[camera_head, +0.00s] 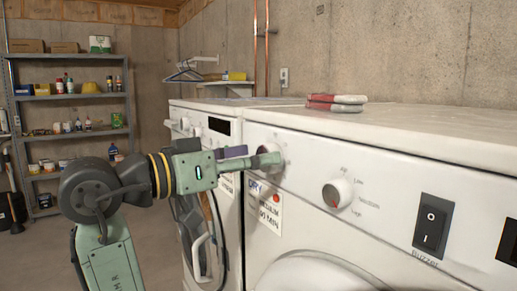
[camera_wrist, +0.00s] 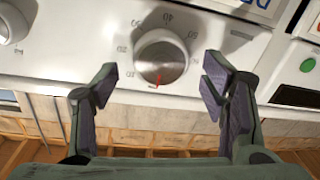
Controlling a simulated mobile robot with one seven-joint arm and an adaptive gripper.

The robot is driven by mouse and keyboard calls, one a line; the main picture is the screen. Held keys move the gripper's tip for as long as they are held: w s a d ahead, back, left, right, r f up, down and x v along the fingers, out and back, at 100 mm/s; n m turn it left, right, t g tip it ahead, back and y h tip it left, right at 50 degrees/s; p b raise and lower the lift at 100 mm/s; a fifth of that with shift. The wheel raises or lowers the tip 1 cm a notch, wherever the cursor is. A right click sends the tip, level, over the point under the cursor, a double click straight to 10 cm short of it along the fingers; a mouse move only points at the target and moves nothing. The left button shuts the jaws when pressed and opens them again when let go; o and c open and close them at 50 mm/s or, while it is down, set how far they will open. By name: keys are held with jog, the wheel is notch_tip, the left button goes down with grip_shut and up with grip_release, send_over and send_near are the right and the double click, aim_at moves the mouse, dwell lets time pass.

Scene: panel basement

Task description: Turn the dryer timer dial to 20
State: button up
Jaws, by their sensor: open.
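The dryer timer dial (camera_wrist: 162,58) is a round silver knob with a red mark at its lower edge in the wrist view. Numbers ring it on the white panel, seen upside down; some are too blurred to read surely. In the head view the dial (camera_head: 272,153) is partly hidden behind my gripper (camera_head: 256,162). In the wrist view my gripper (camera_wrist: 161,84) is open and empty, one finger to each side of the dial, with gaps between fingers and knob. The dryer (camera_head: 300,215) is the nearer white machine.
A heat knob (camera_head: 337,193) and a black Buzzer switch (camera_head: 431,225) are right of the dial. A paper sign (camera_head: 264,207) hangs below it. Red folded items (camera_head: 336,103) lie on top. A second white machine (camera_head: 212,150) and a shelf rack (camera_head: 70,120) are at left.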

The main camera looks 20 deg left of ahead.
jog(key=shift+x, duration=0.85)
jog(key=shift+c, duration=0.3)
jog(key=c, duration=1.1)
